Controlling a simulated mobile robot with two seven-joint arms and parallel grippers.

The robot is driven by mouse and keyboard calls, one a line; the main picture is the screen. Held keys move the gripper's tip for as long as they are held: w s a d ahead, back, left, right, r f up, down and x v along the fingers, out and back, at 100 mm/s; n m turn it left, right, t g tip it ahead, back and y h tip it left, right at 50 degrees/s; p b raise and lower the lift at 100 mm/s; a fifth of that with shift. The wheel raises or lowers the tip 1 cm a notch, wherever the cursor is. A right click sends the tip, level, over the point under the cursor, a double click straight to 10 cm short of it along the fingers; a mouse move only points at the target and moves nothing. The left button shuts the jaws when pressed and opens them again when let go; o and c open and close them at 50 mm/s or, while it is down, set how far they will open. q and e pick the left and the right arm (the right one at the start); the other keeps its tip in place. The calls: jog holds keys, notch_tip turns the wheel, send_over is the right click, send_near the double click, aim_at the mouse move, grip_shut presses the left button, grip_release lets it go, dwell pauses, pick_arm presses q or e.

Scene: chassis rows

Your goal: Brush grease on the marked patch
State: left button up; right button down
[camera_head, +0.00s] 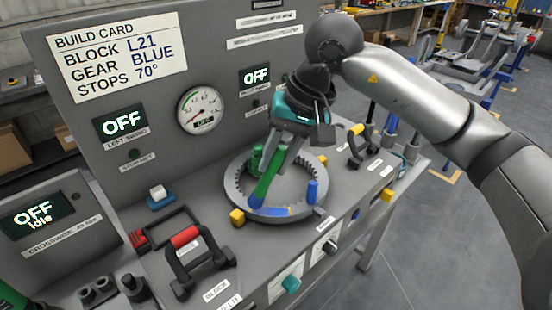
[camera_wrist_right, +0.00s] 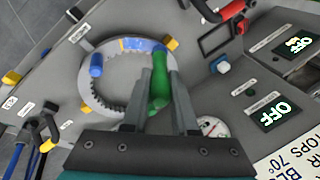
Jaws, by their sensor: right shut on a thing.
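My right gripper (camera_head: 275,163) reaches down over the grey toothed ring (camera_head: 238,198) and is shut on a green-handled brush (camera_head: 266,186). In the wrist view the brush (camera_wrist_right: 159,88) sits between the two fingers (camera_wrist_right: 163,78), slanting toward the ring's rim. Its lower end is blue in the head view and lies at the rim beside a blue patch (camera_head: 283,212) with a yellowish part. The patch also shows in the wrist view (camera_wrist_right: 138,44), close to the brush end. I cannot tell whether the bristles touch it. My left gripper is not in view.
A blue peg (camera_head: 312,190) stands on the ring, and yellow blocks (camera_head: 237,216) sit around it. A red-gripped handle (camera_head: 186,238) stands at the front left. The panel behind carries a gauge (camera_head: 200,110), OFF displays and a build card (camera_head: 116,55).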

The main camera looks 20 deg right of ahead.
jog(key=shift+f+b, duration=0.85)
jog(key=shift+f, duration=0.05)
dwell(0.6)
jog(key=shift+d, duration=0.15)
